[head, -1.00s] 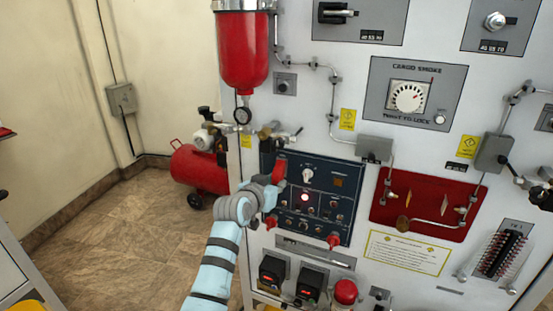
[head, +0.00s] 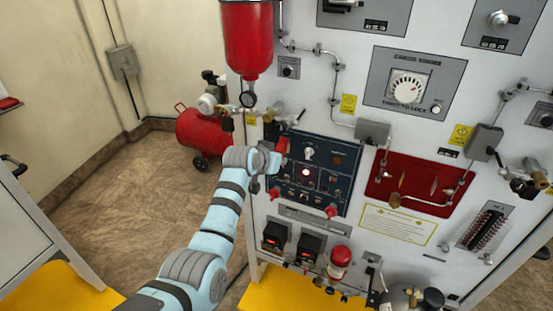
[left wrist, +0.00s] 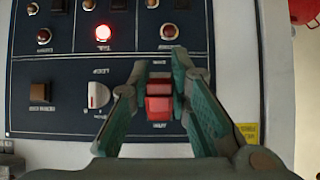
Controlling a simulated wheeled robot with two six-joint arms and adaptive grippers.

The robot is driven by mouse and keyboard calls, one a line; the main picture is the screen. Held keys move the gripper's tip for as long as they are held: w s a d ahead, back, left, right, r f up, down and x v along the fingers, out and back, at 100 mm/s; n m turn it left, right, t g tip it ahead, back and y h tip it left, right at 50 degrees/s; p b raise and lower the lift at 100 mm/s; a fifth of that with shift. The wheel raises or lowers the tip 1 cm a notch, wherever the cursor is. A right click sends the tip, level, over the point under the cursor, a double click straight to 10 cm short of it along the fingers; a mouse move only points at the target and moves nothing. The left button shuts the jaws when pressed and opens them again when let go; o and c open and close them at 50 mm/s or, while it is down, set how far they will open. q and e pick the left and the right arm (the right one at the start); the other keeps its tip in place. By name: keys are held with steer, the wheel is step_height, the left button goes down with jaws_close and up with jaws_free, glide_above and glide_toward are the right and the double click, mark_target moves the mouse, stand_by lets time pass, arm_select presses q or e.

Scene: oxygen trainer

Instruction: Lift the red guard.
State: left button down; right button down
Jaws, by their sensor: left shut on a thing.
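The red guard (head: 283,146) is at the upper left of the dark blue panel (head: 343,152). In the left wrist view the guard (left wrist: 159,100) shows as a red block between my fingers. My left gripper (left wrist: 159,80) is shut on it, one finger on each side. In the head view my left gripper (head: 274,163) is at the panel's left edge and partly covers the guard. I cannot tell from these frames how far the guard is tilted. My right gripper is in neither view.
A lit red lamp (head: 305,172) and a white knob (head: 309,153) are close by on the panel. A red cylinder (head: 247,40) hangs above left. A red tank (head: 197,135) stands on the floor behind.

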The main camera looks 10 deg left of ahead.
arm_select(q)
steer(key=c, duration=1.5)
jaws_free()
steer(key=shift+d, duration=0.1)
steer(key=v, duration=1.2)
steer(key=shift+f, duration=0.1)
